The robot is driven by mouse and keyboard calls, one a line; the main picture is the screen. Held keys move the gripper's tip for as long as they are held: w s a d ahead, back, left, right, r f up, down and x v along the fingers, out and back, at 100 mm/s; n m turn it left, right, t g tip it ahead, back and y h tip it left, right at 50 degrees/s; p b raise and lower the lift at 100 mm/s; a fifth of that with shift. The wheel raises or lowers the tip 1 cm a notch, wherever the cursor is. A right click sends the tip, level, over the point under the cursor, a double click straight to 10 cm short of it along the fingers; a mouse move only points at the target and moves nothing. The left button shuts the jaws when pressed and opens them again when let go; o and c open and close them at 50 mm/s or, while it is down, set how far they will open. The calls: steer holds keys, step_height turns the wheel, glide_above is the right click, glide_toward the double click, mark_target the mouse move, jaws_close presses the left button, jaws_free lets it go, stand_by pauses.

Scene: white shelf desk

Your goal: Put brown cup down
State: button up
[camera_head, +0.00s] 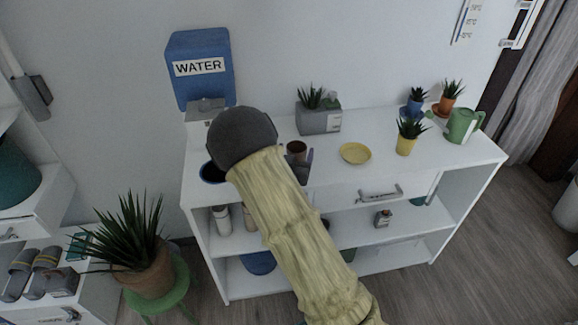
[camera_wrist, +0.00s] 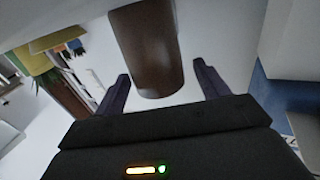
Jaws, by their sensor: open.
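The brown cup (camera_head: 297,147) stands upright on the white shelf desk's top (camera_head: 338,177), left of the yellow saucer. In the wrist view the brown cup (camera_wrist: 147,50) is between the two dark fingers of my gripper (camera_wrist: 161,70), with a gap showing on both sides. My gripper is open. In the head view my arm hides most of my gripper (camera_head: 308,165); a dark finger shows just in front of the cup. Whether the cup's base rests fully on the desk is partly hidden.
A yellow saucer (camera_head: 355,153) lies right of the cup. A yellow potted plant (camera_head: 405,143), a green watering can (camera_head: 464,125) and a grey planter box (camera_head: 320,119) stand on the top. A blue bowl (camera_head: 212,173) and the water dispenser (camera_head: 201,70) are at left.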

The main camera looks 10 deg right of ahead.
steer(key=shift+s+a, duration=0.15)
steer(key=shift+s, duration=0.05)
steer(key=b+v, duration=0.1)
steer(key=v, duration=1.6)
steer(key=shift+a, duration=0.2)
steer(key=shift+w, duration=0.2)
steer(key=s+d+n+g+y, duration=0.4)
steer(key=s+d+g+y, duration=0.3)
steer(key=s+g, duration=0.6)
steer(key=shift+d+r+n+g, duration=0.4)
steer(key=shift+d, duration=0.2)
